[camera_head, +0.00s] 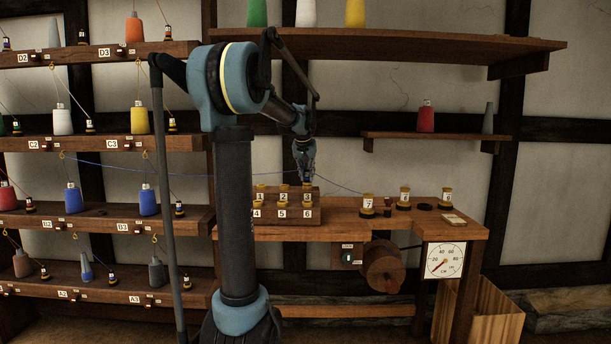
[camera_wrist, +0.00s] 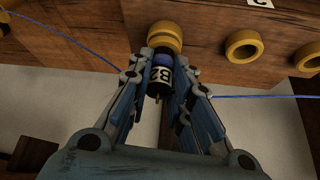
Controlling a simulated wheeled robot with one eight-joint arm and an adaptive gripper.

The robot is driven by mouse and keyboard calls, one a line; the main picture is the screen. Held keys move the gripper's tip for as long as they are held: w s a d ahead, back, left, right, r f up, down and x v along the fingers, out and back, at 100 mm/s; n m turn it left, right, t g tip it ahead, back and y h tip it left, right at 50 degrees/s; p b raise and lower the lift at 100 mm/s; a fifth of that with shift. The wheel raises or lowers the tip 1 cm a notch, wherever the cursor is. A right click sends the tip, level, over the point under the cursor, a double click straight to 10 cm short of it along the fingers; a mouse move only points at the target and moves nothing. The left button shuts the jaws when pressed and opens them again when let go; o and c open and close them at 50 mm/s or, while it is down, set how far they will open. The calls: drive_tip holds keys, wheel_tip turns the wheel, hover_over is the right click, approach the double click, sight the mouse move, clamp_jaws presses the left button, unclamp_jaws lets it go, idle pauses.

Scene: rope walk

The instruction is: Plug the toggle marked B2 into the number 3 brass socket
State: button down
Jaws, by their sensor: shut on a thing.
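The B2 toggle (camera_wrist: 157,88), black with a blue band and a white B2 label, is held between the fingers of my gripper (camera_wrist: 160,70) in the wrist view. Its far end meets the brass socket (camera_wrist: 164,37) straight ahead; I cannot tell how deep it sits. In the head view my gripper (camera_head: 306,176) points down at the number 3 socket (camera_head: 307,188), at the right end of the upper row on the wooden socket block (camera_head: 315,222). The toggle is too small to make out there.
A blue thread (camera_head: 110,168) runs from the left shelves past my gripper to the bench. Neighbouring brass sockets (camera_wrist: 244,46) sit close beside. A number 7 post (camera_head: 367,202) stands to the right on the bench. A dial (camera_head: 445,260) and wooden drum (camera_head: 384,266) are below.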

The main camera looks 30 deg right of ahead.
drive_tip(key=shift+f, duration=0.2)
drive_tip(key=c, duration=1.8)
unclamp_jaws()
drive_tip(key=shift+o, duration=0.2)
drive_tip(key=v, duration=1.1)
